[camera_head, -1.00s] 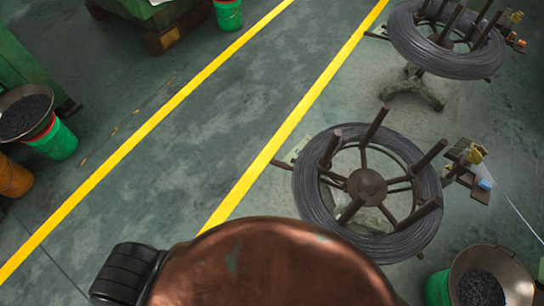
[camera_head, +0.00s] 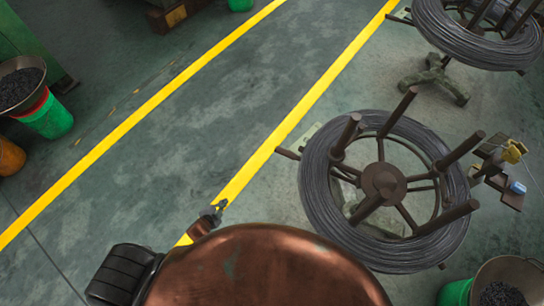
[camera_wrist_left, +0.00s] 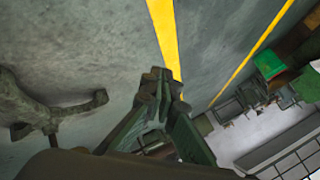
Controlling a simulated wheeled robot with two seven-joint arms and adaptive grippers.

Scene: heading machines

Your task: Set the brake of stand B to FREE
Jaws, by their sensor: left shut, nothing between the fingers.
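Two wire-coil stands are in the head view: a near stand (camera_head: 383,184) and a far stand (camera_head: 480,30). I cannot read a letter on either, so I cannot tell which is B. A short brown lever (camera_head: 288,153) sticks out left of the near coil, beside a small pale plate (camera_head: 311,134); its marking is too small to read. My left gripper (camera_head: 218,207) is shut and empty over the yellow line, left of and apart from the near stand. It also shows in the left wrist view (camera_wrist_left: 164,82). My right gripper is not in view.
A stand foot (camera_wrist_left: 50,115) shows at the left of the left wrist view. Buckets of dark pieces stand at the left (camera_head: 46,115) and lower right (camera_head: 458,292). Yellow lines (camera_head: 130,125) cross the floor. The floor between the lines is clear.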

